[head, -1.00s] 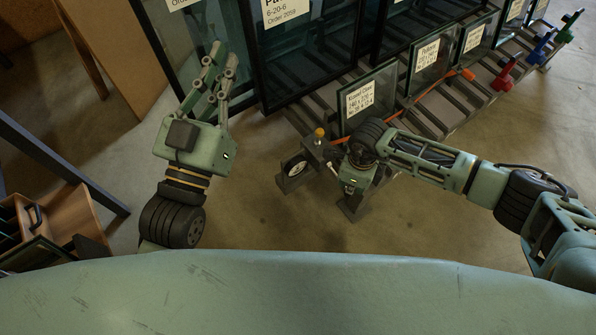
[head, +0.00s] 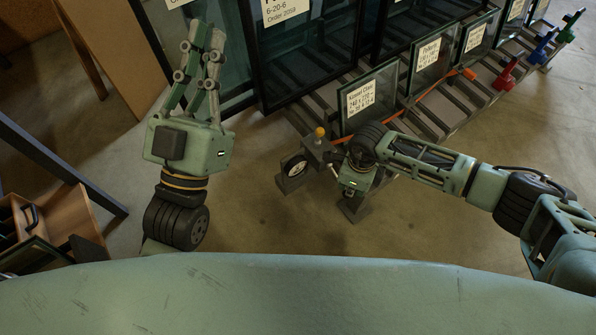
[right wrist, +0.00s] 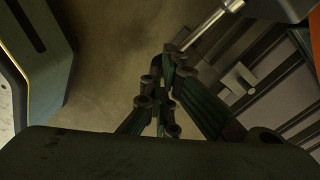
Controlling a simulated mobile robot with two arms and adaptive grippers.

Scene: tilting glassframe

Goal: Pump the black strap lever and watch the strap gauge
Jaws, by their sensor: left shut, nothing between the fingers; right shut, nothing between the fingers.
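The strap gauge (head: 294,168), a round white dial in a dark housing, faces up beside the rack's near end; its reading is too small to tell. A dark bracket with a yellow knob (head: 320,132) stands next to it. My right gripper (right wrist: 168,58) is shut and empty; in the head view my own wrist mostly hides it, just right of the gauge. In the right wrist view a pale metal rod (right wrist: 208,25) runs close by its fingertips; I cannot tell whether they touch. The black lever is not clearly distinguishable. My left gripper (head: 206,42) is shut and empty, before the glass.
Several labelled glass panes, one a small pane (head: 369,99), stand on the slatted rack (head: 455,105). An orange strap (head: 433,88) runs along it. Red and blue clamps (head: 507,73) sit at the far right. A wooden drawer unit (head: 45,215) is at left.

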